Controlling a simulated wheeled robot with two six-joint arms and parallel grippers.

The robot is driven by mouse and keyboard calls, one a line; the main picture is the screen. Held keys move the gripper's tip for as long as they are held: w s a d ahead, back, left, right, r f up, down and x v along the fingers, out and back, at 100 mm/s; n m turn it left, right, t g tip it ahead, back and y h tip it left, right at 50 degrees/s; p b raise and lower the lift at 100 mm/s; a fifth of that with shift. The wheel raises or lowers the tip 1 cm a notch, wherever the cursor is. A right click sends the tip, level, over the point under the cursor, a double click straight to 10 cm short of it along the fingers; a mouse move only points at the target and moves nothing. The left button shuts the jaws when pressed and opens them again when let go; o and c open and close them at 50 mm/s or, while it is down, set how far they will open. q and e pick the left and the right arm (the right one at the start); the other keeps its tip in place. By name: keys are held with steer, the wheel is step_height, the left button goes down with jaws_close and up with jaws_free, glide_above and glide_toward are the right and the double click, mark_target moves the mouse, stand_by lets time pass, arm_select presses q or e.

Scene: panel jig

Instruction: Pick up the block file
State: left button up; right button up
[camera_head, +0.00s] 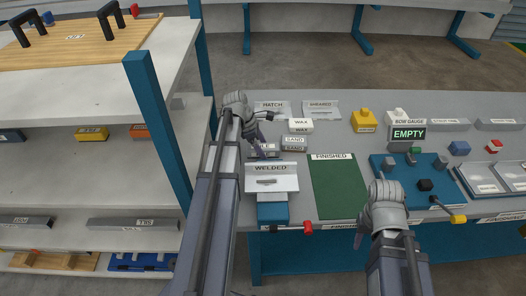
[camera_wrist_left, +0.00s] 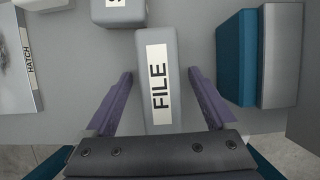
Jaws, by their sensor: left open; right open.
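The block file is a grey block with a white label reading FILE. It lies on the grey bench in the left wrist view (camera_wrist_left: 176,62), its near end between the fingers. In the head view the block file (camera_head: 269,147) is partly hidden by my left gripper (camera_head: 264,138). In the left wrist view my left gripper (camera_wrist_left: 160,98) is open, one purple finger on each side of the block, with gaps showing on both sides. My right gripper (camera_head: 372,222) is open and away from the block, at the front of the bench near the blue fixture.
Labelled sanding blocks (camera_head: 293,143) and a wax block (camera_head: 300,125) sit close behind the file. The welded tray (camera_head: 271,170) is in front, the green finished mat (camera_head: 338,188) to the right. A blue shelf post (camera_head: 157,125) stands left of my left arm.

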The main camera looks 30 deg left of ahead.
arm_select(q)
steer(key=shift+c, duration=0.2)
jaws_close()
stand_by(0.6)
